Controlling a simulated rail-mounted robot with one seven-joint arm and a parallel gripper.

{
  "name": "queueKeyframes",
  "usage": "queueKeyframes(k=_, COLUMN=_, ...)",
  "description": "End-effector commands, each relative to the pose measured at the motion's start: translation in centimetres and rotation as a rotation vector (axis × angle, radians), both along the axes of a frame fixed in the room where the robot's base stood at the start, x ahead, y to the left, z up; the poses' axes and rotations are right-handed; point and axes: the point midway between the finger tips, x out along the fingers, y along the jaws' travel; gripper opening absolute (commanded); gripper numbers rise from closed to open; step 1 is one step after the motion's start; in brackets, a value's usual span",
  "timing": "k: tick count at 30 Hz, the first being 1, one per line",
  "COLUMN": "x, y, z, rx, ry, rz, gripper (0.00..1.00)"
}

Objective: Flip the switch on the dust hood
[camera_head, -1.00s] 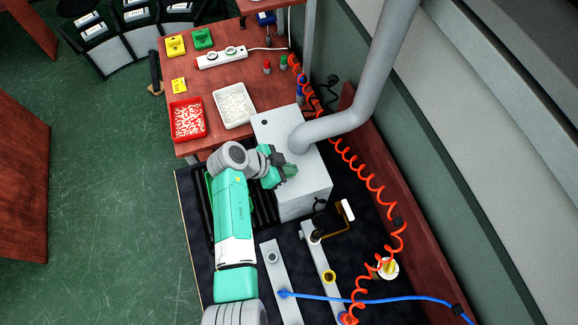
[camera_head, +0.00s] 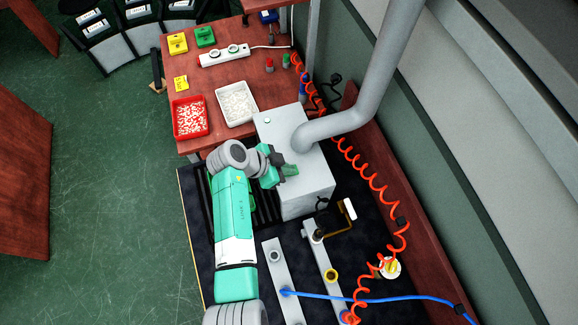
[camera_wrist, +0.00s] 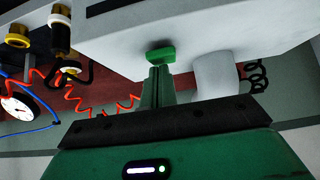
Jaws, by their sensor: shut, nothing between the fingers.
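The dust hood (camera_head: 304,198) is a white-grey box with a thick grey pipe joined to its top. A green switch (camera_head: 290,170) sits on the top near the left edge. It also shows in the wrist view (camera_wrist: 161,55), against the pale hood. My gripper (camera_head: 279,160) is shut and empty, close beside the switch. In the wrist view my fingertips (camera_wrist: 157,70) are just below the switch; whether they touch it I cannot tell.
The grey pipe (camera_head: 365,110) rises beside my gripper on the right. A red tray (camera_head: 190,136) and a white tray (camera_head: 217,105) stand on the bench beyond. A coiled orange hose (camera_head: 372,180) runs along the right. Open floor lies left.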

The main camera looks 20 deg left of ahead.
Motion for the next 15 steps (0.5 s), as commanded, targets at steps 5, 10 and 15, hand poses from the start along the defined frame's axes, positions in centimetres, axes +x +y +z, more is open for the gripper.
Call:
queueKeyframes(k=5, x=0.1, y=-0.1, z=0.5, rx=0.0, ry=0.0, rz=0.0, gripper=0.0)
queueKeyframes(k=10, x=0.5, y=-0.5, z=4.1, rx=0.001, ry=-0.003, rz=-0.003, gripper=0.0)
queueKeyframes(k=15, x=-0.8, y=0.8, z=6.8, rx=0.002, ry=-0.003, rz=-0.001, gripper=0.0)
